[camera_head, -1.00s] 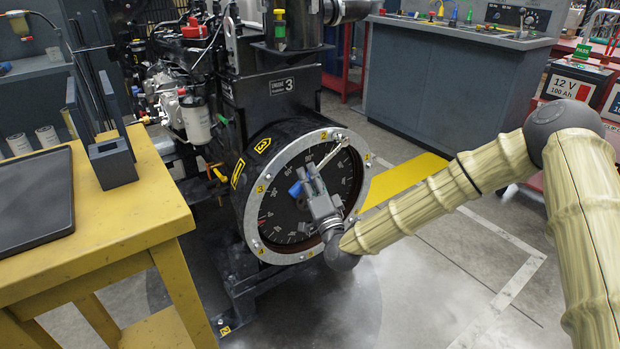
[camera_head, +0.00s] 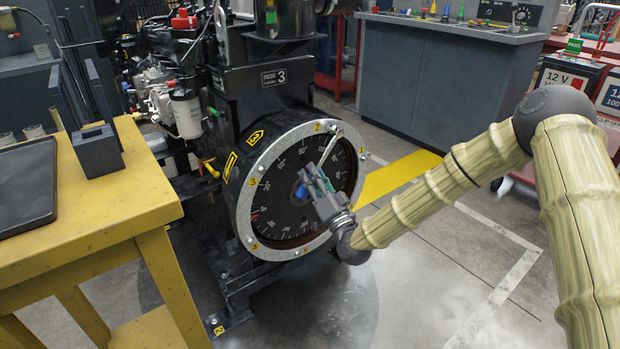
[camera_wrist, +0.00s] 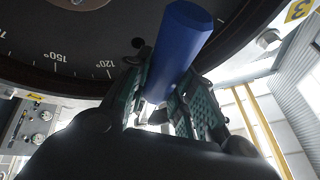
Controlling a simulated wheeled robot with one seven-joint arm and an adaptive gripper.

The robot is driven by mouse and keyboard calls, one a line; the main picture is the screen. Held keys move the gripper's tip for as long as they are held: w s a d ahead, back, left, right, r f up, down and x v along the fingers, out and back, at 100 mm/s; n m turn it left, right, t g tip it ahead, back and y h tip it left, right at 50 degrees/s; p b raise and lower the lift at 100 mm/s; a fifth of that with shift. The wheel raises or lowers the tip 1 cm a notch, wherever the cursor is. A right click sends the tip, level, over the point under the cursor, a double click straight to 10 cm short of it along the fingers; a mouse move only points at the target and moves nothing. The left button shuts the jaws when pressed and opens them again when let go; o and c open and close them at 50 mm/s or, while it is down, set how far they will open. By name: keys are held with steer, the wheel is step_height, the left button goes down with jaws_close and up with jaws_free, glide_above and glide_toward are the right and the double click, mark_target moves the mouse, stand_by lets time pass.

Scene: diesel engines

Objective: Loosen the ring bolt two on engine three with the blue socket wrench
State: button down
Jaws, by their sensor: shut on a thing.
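Engine three (camera_head: 284,106) carries a plate marked 3 and a large ring (camera_head: 240,206) around a black dial. Yellow number tags mark the ring. Ring bolt two is by the tag 2 (camera_head: 318,127) at the top; the wrench's end covers it. The wrench's silver shaft (camera_head: 331,147) runs down and left from there across the dial, and its blue handle (camera_head: 299,193) shows beside my gripper (camera_head: 313,178). In the wrist view my gripper (camera_wrist: 165,98) is shut on the wrench, the blue handle (camera_wrist: 183,38) sticking out beyond the fingers. I cannot tell whether the socket is fully seated.
A yellow table (camera_head: 130,203) with a black tray (camera_head: 27,186) stands at the left. A grey console (camera_head: 440,87) stands behind at the right, and batteries (camera_head: 568,82) stand at the far right. The floor right of the engine is open.

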steer(key=shift+w+d+n, duration=0.2)
steer(key=shift+d+n, duration=0.05)
steer(key=shift+n, duration=0.05)
steer(key=shift+s+d, duration=0.15)
steer(key=shift+s, duration=0.05)
steer(key=shift+s+d, duration=0.2)
steer(key=shift+s, duration=0.05)
steer(key=shift+s+d+f, duration=0.1)
steer(key=shift+s, duration=0.15)
steer(key=s+d+p, duration=0.1)
steer(key=s+d, duration=0.3)
steer(key=s, duration=0.1)
steer(key=shift+s, duration=0.35)
stand_by(0.4)
